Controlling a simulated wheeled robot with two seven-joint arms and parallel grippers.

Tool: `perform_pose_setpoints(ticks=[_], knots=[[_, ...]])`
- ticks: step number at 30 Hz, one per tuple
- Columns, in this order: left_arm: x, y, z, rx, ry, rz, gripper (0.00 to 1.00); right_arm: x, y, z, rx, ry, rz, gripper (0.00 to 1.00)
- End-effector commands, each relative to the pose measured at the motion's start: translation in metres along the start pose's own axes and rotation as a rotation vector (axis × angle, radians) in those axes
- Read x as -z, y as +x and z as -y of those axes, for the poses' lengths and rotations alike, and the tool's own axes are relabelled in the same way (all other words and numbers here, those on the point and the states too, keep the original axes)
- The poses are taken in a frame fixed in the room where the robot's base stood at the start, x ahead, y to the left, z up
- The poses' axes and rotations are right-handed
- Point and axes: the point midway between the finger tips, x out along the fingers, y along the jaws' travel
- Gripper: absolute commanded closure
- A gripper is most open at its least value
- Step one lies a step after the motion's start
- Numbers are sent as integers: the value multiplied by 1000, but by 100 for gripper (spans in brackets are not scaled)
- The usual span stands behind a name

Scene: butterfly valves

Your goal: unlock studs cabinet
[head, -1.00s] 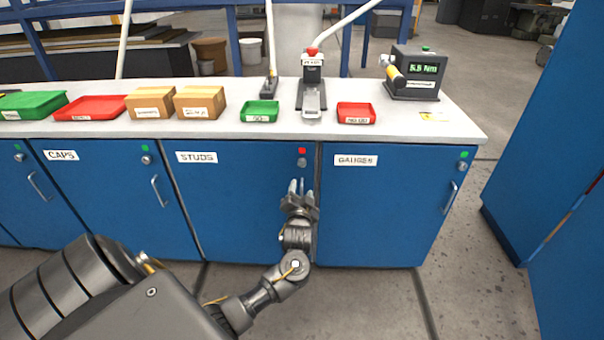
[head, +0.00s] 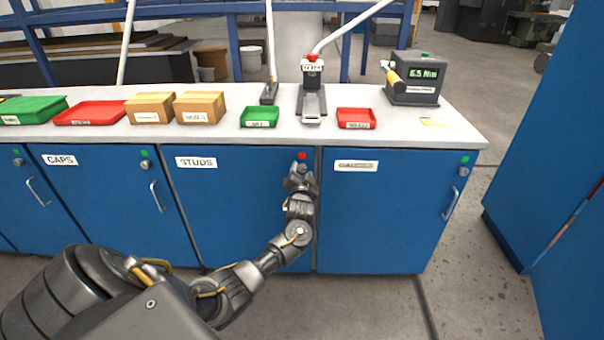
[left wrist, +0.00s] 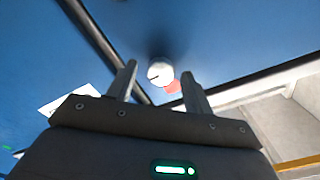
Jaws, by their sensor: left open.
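The studs cabinet door (head: 232,215) is blue, shut, and carries a white STUDS label (head: 198,163). A red indicator (head: 302,155) shows near its top right corner; it also shows in the left wrist view (left wrist: 173,87). A round silver lock knob (left wrist: 160,74) with a dark slot is on the door in the left wrist view, seen between the fingertips. My left gripper (head: 300,170) is open in front of the lock and hides most of it in the head view. In the left wrist view its two fingers (left wrist: 160,84) stand apart with the lock beyond them. My right gripper is not in view.
The CAPS cabinet (head: 110,195) and the gauges cabinet (head: 380,220) stand either side, both with green indicators. The worktop (head: 225,128) above holds a green tray (head: 260,117), a red tray (head: 356,118) and boxes (head: 200,106). Another blue cabinet (head: 545,170) stands at right.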

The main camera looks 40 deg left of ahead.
Motion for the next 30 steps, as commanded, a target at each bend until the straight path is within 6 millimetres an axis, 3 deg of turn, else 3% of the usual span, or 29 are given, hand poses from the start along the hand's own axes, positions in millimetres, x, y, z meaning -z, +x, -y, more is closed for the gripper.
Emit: perform_pose_setpoints(ticks=[9, 20, 30], knots=[[0, 3, 0, 1, -1, 0, 49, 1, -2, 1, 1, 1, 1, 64], [0, 3, 0, 0, 0, 0, 94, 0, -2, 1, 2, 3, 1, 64], [0, 3, 0, 0, -59, 1, 94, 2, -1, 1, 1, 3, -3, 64]])
